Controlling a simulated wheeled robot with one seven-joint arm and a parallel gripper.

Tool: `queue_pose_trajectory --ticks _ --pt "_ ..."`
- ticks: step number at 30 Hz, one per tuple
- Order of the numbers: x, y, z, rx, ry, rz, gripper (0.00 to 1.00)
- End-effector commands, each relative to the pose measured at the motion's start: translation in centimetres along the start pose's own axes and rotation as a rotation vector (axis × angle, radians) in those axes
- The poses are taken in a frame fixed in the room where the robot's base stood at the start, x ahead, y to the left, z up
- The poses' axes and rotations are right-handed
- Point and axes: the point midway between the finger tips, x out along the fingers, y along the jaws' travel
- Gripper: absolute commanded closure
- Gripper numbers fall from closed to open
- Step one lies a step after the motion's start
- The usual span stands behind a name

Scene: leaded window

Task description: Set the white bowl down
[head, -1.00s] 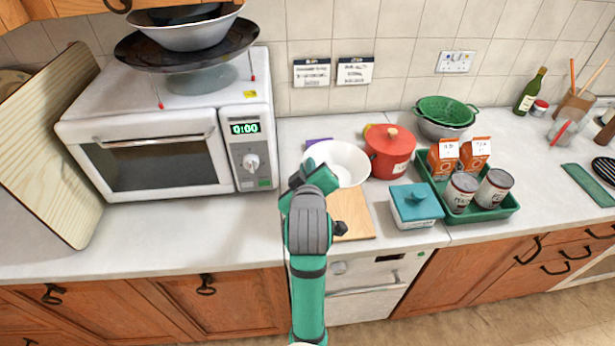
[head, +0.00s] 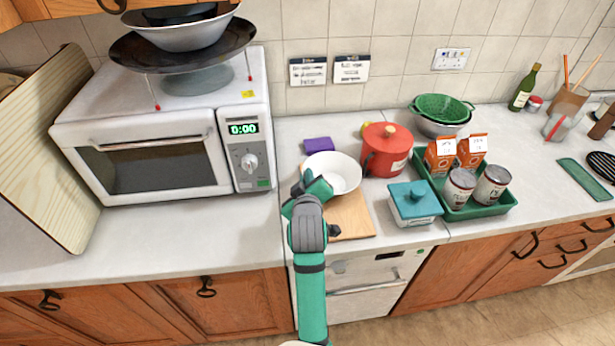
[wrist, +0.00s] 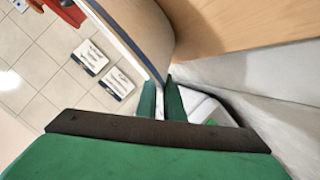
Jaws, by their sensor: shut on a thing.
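The white bowl (head: 340,169) is upright, or nearly so, at the back end of the wooden board (head: 352,217) in the head view. I cannot tell whether its base touches the board. My gripper (head: 316,188) is at the bowl's near left side, shut on its rim; my wrist hides part of that side. In the wrist view my green fingers (wrist: 161,100) close on the edge of the bowl's shaded wall (wrist: 138,28). The board (wrist: 245,22) fills the upper right there.
The red pot (head: 386,152) stands close at the bowl's right. A purple sponge (head: 318,145) lies behind it. A teal-lidded box (head: 415,204) and a green tray (head: 484,210) stand to the right. The microwave (head: 160,140) is at the left.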

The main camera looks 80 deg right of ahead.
Motion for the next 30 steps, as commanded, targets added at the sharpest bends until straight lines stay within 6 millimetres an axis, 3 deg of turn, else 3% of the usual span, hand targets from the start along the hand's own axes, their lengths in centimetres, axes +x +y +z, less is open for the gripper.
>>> queue_pose_trajectory --ticks 2,3,5,17,30 --pt "0.0 0.2 0.0 0.001 0.000 0.002 1.00" --pt "0.0 0.2 0.2 0.002 -0.003 0.002 0.83" --pt "0.1 0.3 0.2 0.002 -0.004 0.003 0.73" --pt "-0.7 0.5 0.3 0.003 -0.004 0.007 0.73" --pt "-8.6 0.3 0.2 0.002 -0.003 0.006 0.73"
